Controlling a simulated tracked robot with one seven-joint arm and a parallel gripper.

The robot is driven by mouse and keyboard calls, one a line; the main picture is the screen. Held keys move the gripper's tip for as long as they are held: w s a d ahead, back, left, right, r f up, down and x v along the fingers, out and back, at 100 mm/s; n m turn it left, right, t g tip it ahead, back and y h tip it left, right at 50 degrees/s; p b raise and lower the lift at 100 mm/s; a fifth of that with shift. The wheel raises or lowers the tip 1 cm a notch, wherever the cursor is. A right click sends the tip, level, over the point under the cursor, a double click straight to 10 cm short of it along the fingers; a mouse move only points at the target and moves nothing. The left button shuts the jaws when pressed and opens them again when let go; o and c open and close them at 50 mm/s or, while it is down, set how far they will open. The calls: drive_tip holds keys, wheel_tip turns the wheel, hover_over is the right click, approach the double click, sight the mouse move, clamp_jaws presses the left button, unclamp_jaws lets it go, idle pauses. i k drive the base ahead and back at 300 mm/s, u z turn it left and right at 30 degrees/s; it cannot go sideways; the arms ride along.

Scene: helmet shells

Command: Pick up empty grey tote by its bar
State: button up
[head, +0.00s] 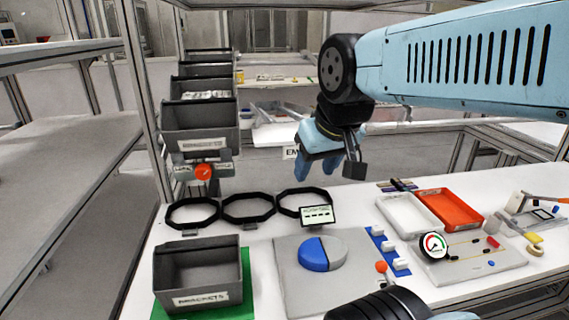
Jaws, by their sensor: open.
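A grey open tote with a label reading like "BRACKETS" (205,299) stands upright on a green mat (246,285) at the front left of the bench. Its inside looks empty, and I cannot clearly make out a bar on it. My gripper (318,163) hangs over the back of the bench, pointing down, with its jaws open and nothing seen in them. It is up and to the right of the tote, well apart from it. A white label beginning "EM" (291,153) shows just left of the gripper, partly hidden by it.
Grey bins (205,113) are stacked on a rack at the back left; one holds pale items. Three black rings (248,208) lie behind the tote. A grey board with a blue-and-grey disc (322,254) is right of it. White and orange trays (448,207) stand further right.

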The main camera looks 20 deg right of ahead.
sight(204, 273)
drive_tip(key=u, duration=0.4)
drive_tip(key=k, duration=1.35)
drive_tip(key=z, duration=0.2)
drive_tip(key=i, duration=1)
drive_tip(key=u, duration=0.1)
